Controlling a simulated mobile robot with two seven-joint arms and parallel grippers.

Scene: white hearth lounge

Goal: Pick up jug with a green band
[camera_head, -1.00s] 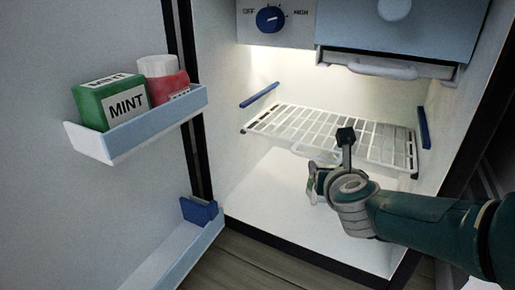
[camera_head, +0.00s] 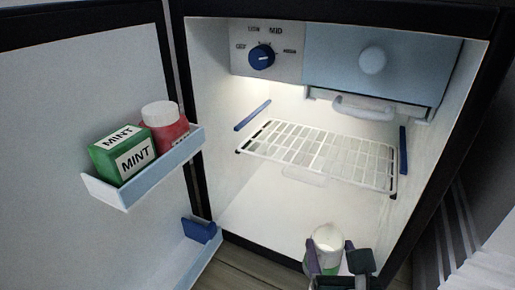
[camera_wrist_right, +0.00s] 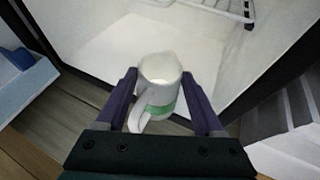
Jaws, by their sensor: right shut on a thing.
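The white jug with a green band (camera_head: 328,239) is at the bottom of the head view, in front of the open fridge. My right gripper (camera_head: 337,262) is shut on it, one finger on each side. In the right wrist view the jug (camera_wrist_right: 159,78) stands between the two fingers of my right gripper (camera_wrist_right: 160,95), its handle toward the camera and its green band partly visible. The jug's lower part is hidden in the head view. My left gripper is not in view.
The fridge door stands open at left, with a green mint box (camera_head: 122,152) and a red jar with a white lid (camera_head: 164,125) in its shelf (camera_head: 150,178). A wire rack (camera_head: 320,155) sits tilted inside the fridge. The fridge floor (camera_head: 275,205) is clear.

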